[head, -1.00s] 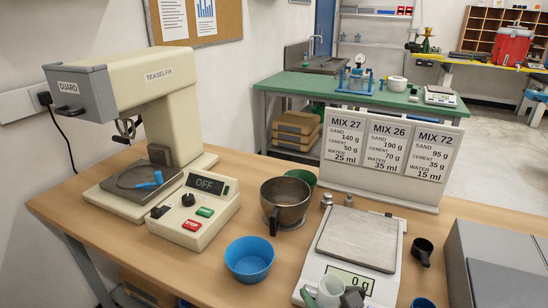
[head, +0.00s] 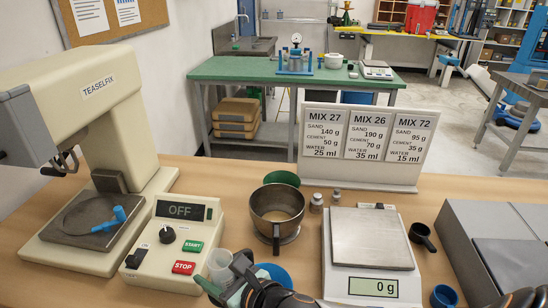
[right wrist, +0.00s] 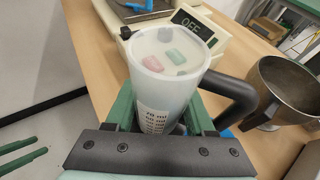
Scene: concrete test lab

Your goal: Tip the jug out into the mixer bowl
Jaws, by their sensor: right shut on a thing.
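The translucent white jug (head: 222,264) is in my right gripper (head: 238,280), in front of the mixer's control box. In the right wrist view the jug (right wrist: 168,90) sits between the green fingers, roughly upright, its dark handle to the right. Red and green shapes show through its wall; I cannot tell its contents. The grey metal mixer bowl (head: 264,206) stands on the table, beyond and right of the jug, apart from it. It holds something pale. Its dark handle points toward me. Two green bars, seemingly my left gripper's parted fingers (right wrist: 40,145), show low left in the wrist view.
The mixer (head: 115,110) and control box (head: 155,268) stand left. A blue bowl (head: 285,273) is partly hidden behind my right gripper. The scale (head: 368,240) reads 0 g. A black scoop (head: 423,236), a blue cup (head: 444,296) and a recipe board (head: 365,147) are to the right.

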